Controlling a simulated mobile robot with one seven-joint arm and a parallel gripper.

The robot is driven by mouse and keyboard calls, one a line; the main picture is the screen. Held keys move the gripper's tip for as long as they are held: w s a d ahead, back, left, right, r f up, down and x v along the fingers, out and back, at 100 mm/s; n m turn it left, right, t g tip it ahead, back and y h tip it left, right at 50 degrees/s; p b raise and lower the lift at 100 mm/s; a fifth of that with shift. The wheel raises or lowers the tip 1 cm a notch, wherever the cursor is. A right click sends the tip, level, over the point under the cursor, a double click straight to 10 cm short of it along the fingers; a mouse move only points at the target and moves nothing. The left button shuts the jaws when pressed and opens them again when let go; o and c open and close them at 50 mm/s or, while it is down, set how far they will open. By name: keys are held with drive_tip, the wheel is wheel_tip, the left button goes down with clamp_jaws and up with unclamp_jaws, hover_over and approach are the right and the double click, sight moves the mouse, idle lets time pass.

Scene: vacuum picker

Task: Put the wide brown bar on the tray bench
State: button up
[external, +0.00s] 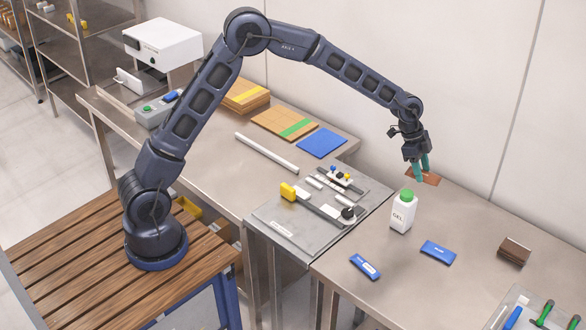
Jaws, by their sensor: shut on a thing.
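My gripper (422,168), with teal fingers, points down at the back of the right-hand steel bench and is shut on a flat orange-brown piece, which I take to be the wide brown bar (430,181). The fingers cover part of it. I cannot tell whether it touches the bench or is just above it. A darker brown block (515,250) lies on the same bench at the right. A grey tray (497,318) with green-handled tools and a blue item sits at this bench's lower right, partly cut off.
A white gel bottle (403,212) with a green cap stands in front of my gripper. Blue packets (438,252) lie nearer the front. A grey plate (280,232) with a yellow-ended fixture is at the left. Bare steel lies between the packets and the brown block.

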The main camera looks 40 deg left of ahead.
drive_tip(key=w+a, duration=0.6)
drive_tip(key=a, duration=0.6)
drive_tip(key=w+a, duration=0.6)
drive_tip(key=a, duration=0.7)
drive_tip(key=w+a+m, duration=0.1)
drive_tip(key=w+a, duration=0.1)
drive_tip(key=a, duration=2.3)
drive_tip(key=m, duration=0.1)
hover_over(213, 122)
drive_tip(key=a, duration=0.2)
drive_tip(key=shift+g, duration=0.4)
drive_tip(key=f, duration=2)
drive_tip(key=shift+w+d+f, duration=0.15)
drive_tip(key=shift+d+f, duration=0.05)
drive_tip(key=shift+f, duration=0.05)
drive_tip(key=shift+f, duration=0.1)
